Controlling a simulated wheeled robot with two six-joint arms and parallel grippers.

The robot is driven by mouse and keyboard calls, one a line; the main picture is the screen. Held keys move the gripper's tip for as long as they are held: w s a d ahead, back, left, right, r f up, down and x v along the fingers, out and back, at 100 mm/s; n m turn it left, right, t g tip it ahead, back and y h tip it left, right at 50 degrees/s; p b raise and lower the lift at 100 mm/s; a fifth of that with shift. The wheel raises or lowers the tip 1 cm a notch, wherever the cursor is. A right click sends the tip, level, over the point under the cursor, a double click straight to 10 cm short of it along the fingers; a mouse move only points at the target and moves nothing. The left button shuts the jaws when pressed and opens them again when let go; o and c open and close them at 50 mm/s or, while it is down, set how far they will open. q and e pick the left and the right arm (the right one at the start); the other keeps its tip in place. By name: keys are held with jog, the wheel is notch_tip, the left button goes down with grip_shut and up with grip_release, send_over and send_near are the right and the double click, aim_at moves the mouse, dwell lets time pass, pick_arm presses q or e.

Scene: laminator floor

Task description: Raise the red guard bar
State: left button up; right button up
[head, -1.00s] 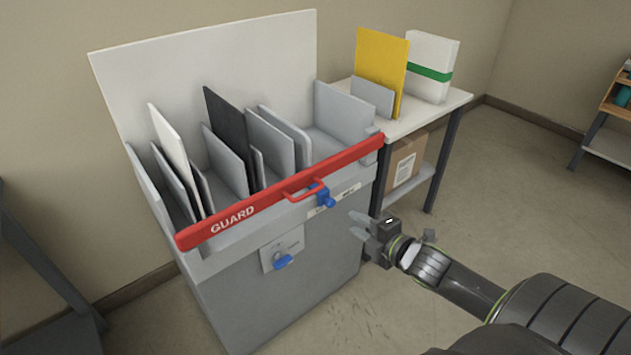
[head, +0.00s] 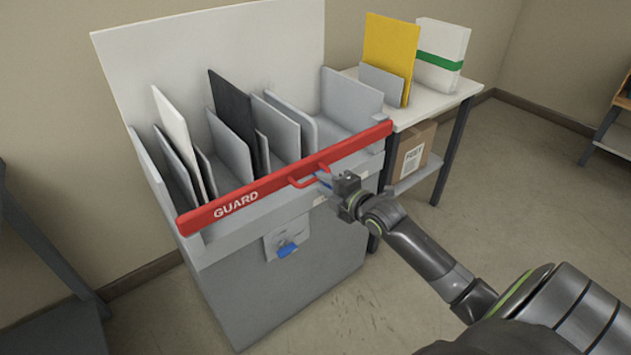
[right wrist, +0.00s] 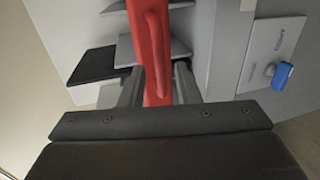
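The red guard bar (head: 250,195), marked GUARD, lies across the front top of the grey laminator cabinet (head: 300,285). Its red loop handle (head: 303,182) sticks out at the front. My right gripper (head: 328,181) is at the handle's right end. In the right wrist view, its two fingers (right wrist: 158,84) are apart, with the red bar (right wrist: 150,85) and its handle (right wrist: 156,45) showing between them. I cannot tell whether they touch. My left gripper is out of view.
A blue knob (head: 287,250) sits lower on the cabinet front and shows in the right wrist view (right wrist: 283,76). Upright panels (head: 232,110) stand in slots behind the bar. A side table (head: 440,98) on the right holds a yellow board (head: 391,50) and a white box (head: 442,50).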

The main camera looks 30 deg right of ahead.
aim_at(317, 180)
jog(key=shift+x, duration=2.2)
grip_shut()
